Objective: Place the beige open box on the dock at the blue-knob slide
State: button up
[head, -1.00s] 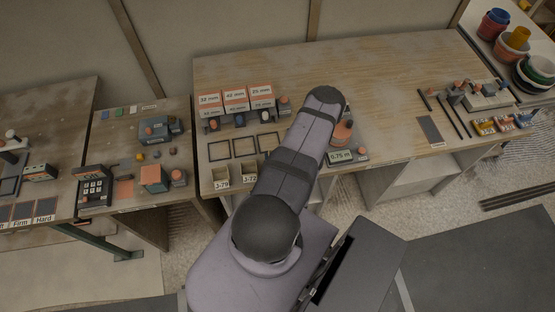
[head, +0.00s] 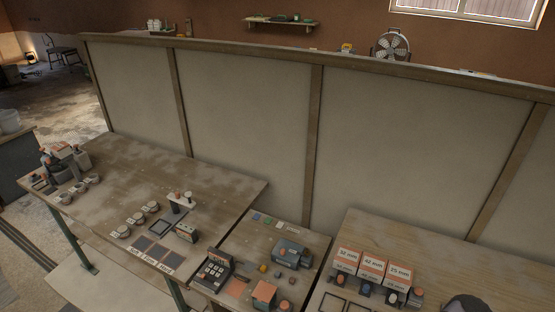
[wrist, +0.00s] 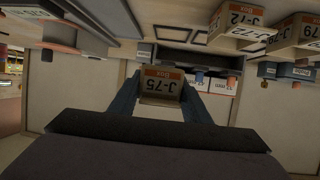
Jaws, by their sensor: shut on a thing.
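A beige open box (wrist: 161,85) marked J-75 is between the two fingers of my gripper (wrist: 160,92) in the wrist view. My gripper is shut on it. In the head view the slides stand under white-and-orange boxes marked 32 mm, 42 mm and 25 mm; the middle one has a dark blue knob (head: 365,288). Dark square dock outlines (head: 333,301) lie in front of them, cut off by the lower edge. The wrist view shows such outlines (wrist: 173,34) too. My gripper and the held box are outside the head view.
Two more beige boxes, J-72 (wrist: 240,22) and J-79 (wrist: 296,30), are at the upper right of the wrist view. In the head view a keypad device (head: 213,270) and a blue-grey machine (head: 291,254) stand on the middle table. A tall partition (head: 250,120) rises behind the tables.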

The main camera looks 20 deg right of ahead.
jog(key=w+a+n, duration=0.1)
jog(key=a, duration=0.1)
jog(key=w+a+f+t+y, duration=0.1)
jog(key=w+a, duration=0.1)
jog(key=w+a+f+n+t+y, duration=0.1)
jog(key=a, duration=0.1)
jog(key=shift+w+a+n, duration=0.3)
jog(key=shift+w+a, duration=0.05)
jog(key=w+a+r+n+g+y+b, duration=0.1)
jog(key=w+a+r+n+y+b, duration=0.2)
jog(key=w+a+n+y, duration=0.4)
jog(key=w+a+r+n+g+y+b, duration=0.1)
jog(key=w+a+r+n+y+b, duration=0.3)
jog(key=w+a+n+y, duration=0.3)
jog(key=a+r+n+y, duration=0.1)
jog(key=a+n+y, duration=0.3)
jog(key=a, duration=0.3)
jog(key=shift+w+r+n+g+y+b, duration=0.2)
jog(key=shift+r+n+g+y+b, duration=0.15)
jog(key=shift+y, duration=0.45)
jog(key=shift+d, duration=0.1)
